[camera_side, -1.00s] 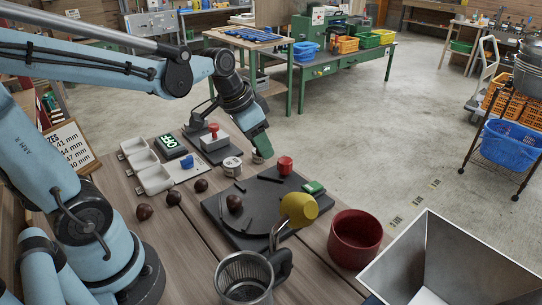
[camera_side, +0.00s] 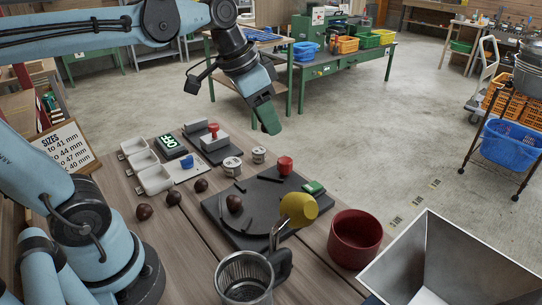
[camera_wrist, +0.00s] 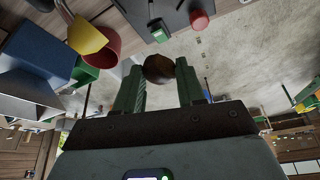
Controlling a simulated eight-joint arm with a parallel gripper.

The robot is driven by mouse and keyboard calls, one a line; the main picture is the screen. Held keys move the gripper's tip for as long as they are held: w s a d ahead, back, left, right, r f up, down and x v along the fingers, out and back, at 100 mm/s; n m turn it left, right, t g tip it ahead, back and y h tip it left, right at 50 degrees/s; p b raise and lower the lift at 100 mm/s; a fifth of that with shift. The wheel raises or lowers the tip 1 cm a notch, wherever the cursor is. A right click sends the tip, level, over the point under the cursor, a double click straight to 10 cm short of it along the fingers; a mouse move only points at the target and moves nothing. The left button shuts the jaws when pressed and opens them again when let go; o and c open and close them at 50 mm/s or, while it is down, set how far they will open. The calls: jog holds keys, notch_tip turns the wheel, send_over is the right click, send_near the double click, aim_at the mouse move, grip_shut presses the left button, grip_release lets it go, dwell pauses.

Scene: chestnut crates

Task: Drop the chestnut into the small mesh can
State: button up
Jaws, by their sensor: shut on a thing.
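My gripper (camera_side: 268,122) is raised above the far end of the work table in the side view. In the wrist view its green fingers (camera_wrist: 160,82) are shut on a brown chestnut (camera_wrist: 158,66). That chestnut is not distinct in the side view. A metal can with a mesh-like inside (camera_side: 244,278) stands at the near edge, well away from my gripper. Two small round tins (camera_side: 232,166) (camera_side: 259,155) stand below my gripper; I cannot tell if either is mesh.
Loose chestnuts (camera_side: 173,198) lie on the table and one (camera_side: 234,203) on the dark board (camera_side: 255,230). A yellow cup-shaped head (camera_side: 299,208) rises over the board's near edge. A dark red pot (camera_side: 355,240) and a large metal hopper (camera_side: 440,265) stand at right.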

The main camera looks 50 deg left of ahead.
jog(key=s+d+m+g+h, duration=0.25)
jog(key=s+d+m, duration=0.55)
jog(key=s+d, duration=0.95)
notch_tip(320, 180, down, 11)
jog(key=shift+w+a+f+t, duration=0.15)
jog(key=shift+a+f+t, duration=0.05)
jog(key=shift+t, duration=0.15)
jog(key=o, duration=1.1)
jog(key=shift+r, duration=0.1)
